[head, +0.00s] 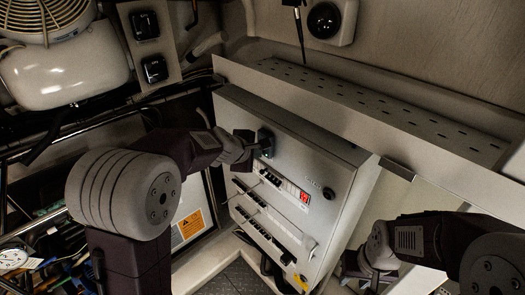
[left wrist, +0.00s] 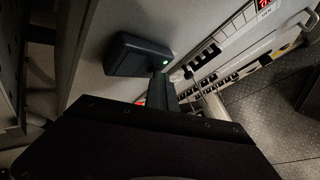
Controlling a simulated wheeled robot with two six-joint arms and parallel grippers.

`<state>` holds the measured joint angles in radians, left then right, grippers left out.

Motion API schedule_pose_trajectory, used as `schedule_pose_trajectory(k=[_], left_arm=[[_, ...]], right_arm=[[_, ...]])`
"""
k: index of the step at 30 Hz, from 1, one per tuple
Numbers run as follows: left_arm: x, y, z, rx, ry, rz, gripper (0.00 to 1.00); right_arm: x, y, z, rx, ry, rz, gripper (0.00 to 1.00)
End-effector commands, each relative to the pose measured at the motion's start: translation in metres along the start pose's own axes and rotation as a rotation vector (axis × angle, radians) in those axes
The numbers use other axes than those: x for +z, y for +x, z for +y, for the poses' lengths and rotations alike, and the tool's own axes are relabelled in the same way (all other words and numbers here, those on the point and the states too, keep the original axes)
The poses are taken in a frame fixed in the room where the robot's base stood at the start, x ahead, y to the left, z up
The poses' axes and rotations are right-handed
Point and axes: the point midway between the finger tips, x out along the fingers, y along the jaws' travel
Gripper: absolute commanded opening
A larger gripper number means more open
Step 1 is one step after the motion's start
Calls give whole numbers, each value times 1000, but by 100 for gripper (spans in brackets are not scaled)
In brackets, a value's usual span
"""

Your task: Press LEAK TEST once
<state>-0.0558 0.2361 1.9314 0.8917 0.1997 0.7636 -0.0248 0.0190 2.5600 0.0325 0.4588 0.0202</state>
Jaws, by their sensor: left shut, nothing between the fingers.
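A pale grey control panel (head: 300,150) leans across the middle of the head view. A small dark box (head: 266,143) is fixed near its upper left; in the left wrist view the box (left wrist: 138,54) shows a small lit green spot at its right end. No LEAK TEST lettering is readable. My left gripper (head: 248,140) is shut and empty, close beside the dark box; its narrow fingers (left wrist: 162,88) reach toward the box's green end. Whether they touch it I cannot tell. My right gripper (head: 362,270) is low at the right, apart from the panel; its fingers are dark and unclear.
The panel also has a red digital display (head: 304,198), a round black knob (head: 329,193) and rows of dark switches. A perforated shelf (head: 390,105) runs above it. A fan unit (head: 55,50) is at the upper left, with cables below.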

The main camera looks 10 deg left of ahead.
Motion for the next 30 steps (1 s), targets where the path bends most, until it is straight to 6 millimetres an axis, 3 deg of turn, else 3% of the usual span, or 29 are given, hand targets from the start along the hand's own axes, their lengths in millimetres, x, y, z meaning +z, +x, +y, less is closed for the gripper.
schedule_pose_trajectory(k=[22,30], left_arm=[[-8,-11,-9,1,0,0,0],[-25,-32,-27,3,-2,2,0]], right_arm=[[1,10,0,0,0,0,36],[3,29,1,0,0,0,36]])
